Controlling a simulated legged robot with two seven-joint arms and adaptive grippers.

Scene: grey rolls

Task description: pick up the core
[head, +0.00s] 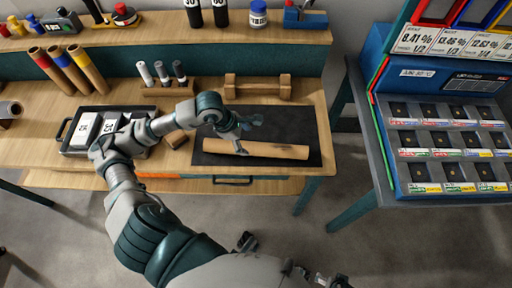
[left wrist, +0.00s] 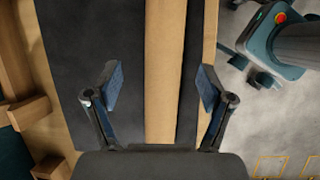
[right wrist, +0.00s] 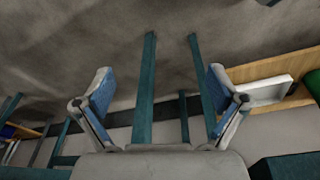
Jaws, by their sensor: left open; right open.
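The core is a tan cardboard tube (head: 275,151) lying on its side on a black mat (head: 215,158) on the workbench. My left gripper (head: 250,137) is over the tube's left part. In the left wrist view, the tube (left wrist: 160,50) runs between the spread fingers of the left gripper (left wrist: 161,85), which are open with gaps on both sides. I cannot tell whether the fingers reach down beside the tube. My right gripper (right wrist: 157,90) is open and empty in the right wrist view, away from the tube, with floor and bench legs beyond it.
A wooden stand (head: 258,88) sits behind the mat. A tray (head: 74,131) with labelled rolls is at left, and several banded tubes (head: 66,68) lean behind it. A blue cabinet (head: 440,100) stands right of the bench, across a floor gap.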

